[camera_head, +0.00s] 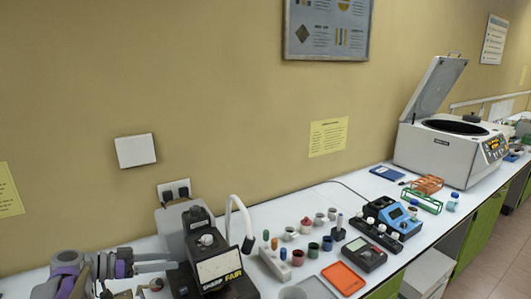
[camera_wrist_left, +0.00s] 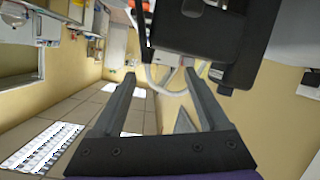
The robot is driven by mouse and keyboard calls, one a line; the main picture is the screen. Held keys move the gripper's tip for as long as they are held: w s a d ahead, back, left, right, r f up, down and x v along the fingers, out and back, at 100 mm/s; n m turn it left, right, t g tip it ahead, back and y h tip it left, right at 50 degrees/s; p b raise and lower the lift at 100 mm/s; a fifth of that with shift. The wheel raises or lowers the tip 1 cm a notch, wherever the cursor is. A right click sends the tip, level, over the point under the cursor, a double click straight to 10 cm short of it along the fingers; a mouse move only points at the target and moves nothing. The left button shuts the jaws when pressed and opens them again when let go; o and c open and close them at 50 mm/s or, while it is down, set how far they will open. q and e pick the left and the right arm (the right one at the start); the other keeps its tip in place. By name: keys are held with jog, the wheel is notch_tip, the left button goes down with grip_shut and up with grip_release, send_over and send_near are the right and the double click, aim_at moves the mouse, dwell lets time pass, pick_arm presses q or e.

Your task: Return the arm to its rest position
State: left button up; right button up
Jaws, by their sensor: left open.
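My left gripper (camera_head: 172,261) is at the lower left of the head view, on an arm with grey and purple parts. Its two grey fingers point right, towards the black and white instrument (camera_head: 218,268). In the left wrist view the gripper (camera_wrist_left: 160,77) has its fingers apart with nothing held between them. A black device (camera_wrist_left: 210,30) and a pale hose show beyond the fingertips there. I cannot tell whether the fingers touch anything. My right gripper is not in view.
A white curved hose (camera_head: 232,205) rises beside the instrument. Several small coloured containers, an orange tray (camera_head: 344,278) and a blue device (camera_head: 399,219) stand on the white bench. An open-lidded centrifuge (camera_head: 450,150) is farther right. The wall runs behind the bench.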

pick_arm(q)
jog(key=s+d+f+n+g+y, duration=0.1)
jog(key=s+d+f+n+y, duration=0.15)
jog(key=s+d, duration=0.45)
jog(key=s+d+f+n+g+y, duration=0.2)
jog(key=s+d+f+y, duration=0.2)
jog(key=s, duration=0.4)
jog(key=s+a+f+n+t+y, duration=0.1)
jog(key=s+f+n+y, duration=0.2)
jog(key=s, duration=1)
notch_tip(320, 180, down, 4)
jog(key=y, duration=0.2)
jog(key=shift+s+a+f+y, duration=0.2)
jog(key=shift+a+f+y, duration=0.05)
jog(key=shift+a+y, duration=0.1)
jog(key=shift+n, duration=0.25)
dwell(0.6)
